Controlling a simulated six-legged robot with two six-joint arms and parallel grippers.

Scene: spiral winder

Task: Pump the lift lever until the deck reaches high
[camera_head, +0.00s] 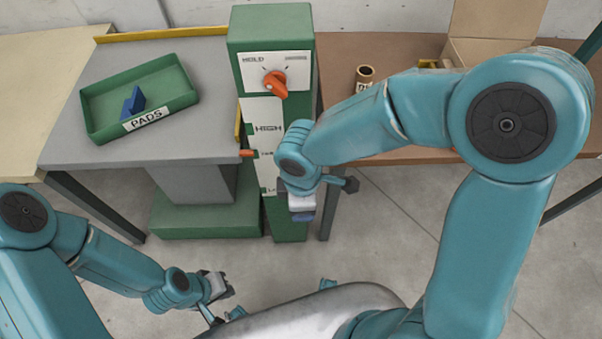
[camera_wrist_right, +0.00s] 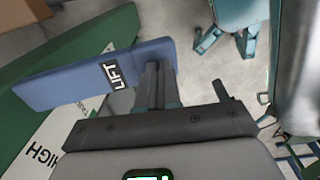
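The blue lift lever (camera_wrist_right: 85,78), marked LIFT, juts from the green column (camera_head: 290,228); its end shows in the head view (camera_head: 303,216) under my right gripper (camera_head: 301,201). In the right wrist view the fingers (camera_wrist_right: 160,82) sit close together at the lever's end and appear shut on it; the contact is partly hidden. The grey deck (camera_head: 70,135) stands left of the column. Its orange pointer (camera_head: 248,153) is at the middle mark of the scale, below HIGH (camera_head: 267,128). An orange knob (camera_head: 275,83) is on the HOLD panel. My left gripper (camera_head: 218,287) is low, away from the column.
A green tray (camera_head: 100,135) marked PADS holds a blue piece (camera_head: 134,103) on the deck. A brown table (camera_head: 400,155) at right carries a cardboard box (camera_head: 490,47) and a small brown cylinder (camera_head: 365,75). Floor in front of the column is clear.

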